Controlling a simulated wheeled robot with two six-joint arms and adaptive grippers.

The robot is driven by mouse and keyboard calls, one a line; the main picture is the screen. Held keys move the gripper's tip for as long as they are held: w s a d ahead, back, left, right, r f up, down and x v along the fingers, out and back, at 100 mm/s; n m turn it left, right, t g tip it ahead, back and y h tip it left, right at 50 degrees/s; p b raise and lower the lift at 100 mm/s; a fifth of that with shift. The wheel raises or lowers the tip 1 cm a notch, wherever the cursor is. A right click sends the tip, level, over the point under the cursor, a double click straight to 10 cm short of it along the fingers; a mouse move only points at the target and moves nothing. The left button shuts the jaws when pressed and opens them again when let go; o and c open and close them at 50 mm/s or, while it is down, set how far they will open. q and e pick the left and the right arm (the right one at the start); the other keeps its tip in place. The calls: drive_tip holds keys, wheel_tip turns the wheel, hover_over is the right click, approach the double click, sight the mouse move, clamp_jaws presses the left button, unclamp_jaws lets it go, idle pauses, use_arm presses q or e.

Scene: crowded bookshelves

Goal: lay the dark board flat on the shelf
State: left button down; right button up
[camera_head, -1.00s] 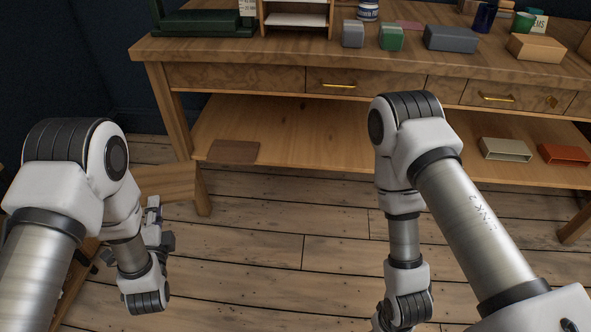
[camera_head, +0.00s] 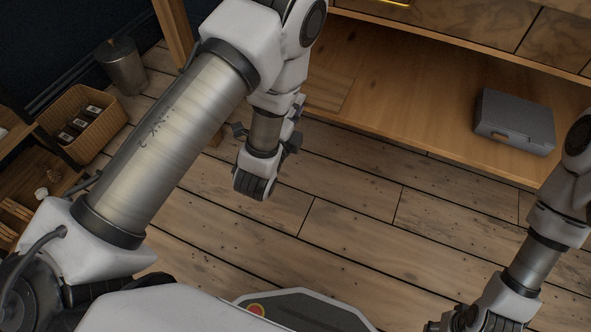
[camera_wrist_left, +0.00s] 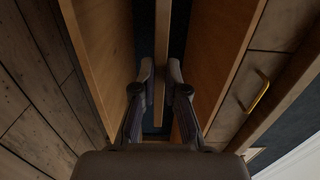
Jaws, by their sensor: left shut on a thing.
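My left gripper (camera_wrist_left: 161,85) is shut on a thin wooden board (camera_wrist_left: 162,45), seen edge-on between its fingers in the left wrist view. The board looks mid-brown there. It sits in the gap between the lower shelf (camera_wrist_left: 102,50) and the underside of the tabletop, roughly parallel to both and apart from them. In the head view the board (camera_head: 328,90) shows beyond the left gripper (camera_head: 296,118), over the left part of the shelf (camera_head: 420,95). My arm hides part of it. My right gripper (camera_head: 455,320) is partly cut off at the bottom edge, its fingers unclear.
A grey case (camera_head: 514,122) lies on the shelf to the right. Shelf surface between it and the board is clear. A table leg (camera_head: 174,30) stands left of my arm. A wicker basket (camera_head: 83,122) and a metal bin (camera_head: 122,66) stand on the floor at left.

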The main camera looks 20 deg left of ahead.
use_arm(q)
drive_tip(key=s+f+b, duration=0.4)
drive_tip(key=f+b, duration=0.8)
use_arm(e)
wheel_tip(320, 180, down, 16)
wheel_tip(320, 180, up, 11)
drive_tip(key=p, duration=1.1)
use_arm(q)
drive_tip(key=w+f+b, duration=0.1)
drive_tip(key=w+b, duration=0.4)
drive_tip(key=w, duration=0.8)
drive_tip(key=shift+a+f, duration=0.15)
drive_tip(key=shift+a, duration=0.1)
use_arm(e)
wheel_tip(320, 180, down, 5)
drive_tip(key=shift+s+a+r, duration=0.1)
drive_tip(key=shift+s+r, duration=0.05)
use_arm(q)
drive_tip(key=shift+w+f, duration=0.15)
drive_tip(key=shift+w, duration=0.05)
drive_tip(key=c, duration=1.1)
unclamp_jaws()
drive_tip(key=shift+c, duration=0.2)
drive_tip(key=shift+s, duration=0.1)
